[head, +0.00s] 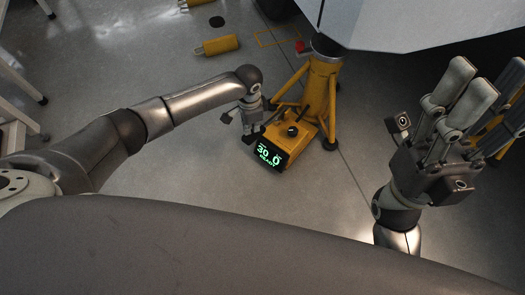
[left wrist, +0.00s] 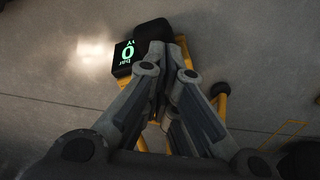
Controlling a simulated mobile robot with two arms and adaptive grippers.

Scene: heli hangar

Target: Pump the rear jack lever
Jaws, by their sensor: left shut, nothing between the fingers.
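The rear jack (head: 321,90) is a yellow tripod stand under a pale hull. A yellow pump box (head: 290,140) sits at its foot, with a green display reading 30.0 and READY. A black knob-like part (head: 292,130) is on top of the box; I cannot tell if it is the lever. My left gripper (head: 248,132) is shut and empty, pointing down just left of the box. In the left wrist view, its closed fingers (left wrist: 170,55) overlap a black rounded part (left wrist: 153,31) beside the display (left wrist: 124,54). My right gripper (head: 482,90) is raised at the right, fingers apart and empty.
A red part (head: 300,47) is by the jack's top. The hull (head: 420,20) overhangs at upper right. Floor in front of the box is clear.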

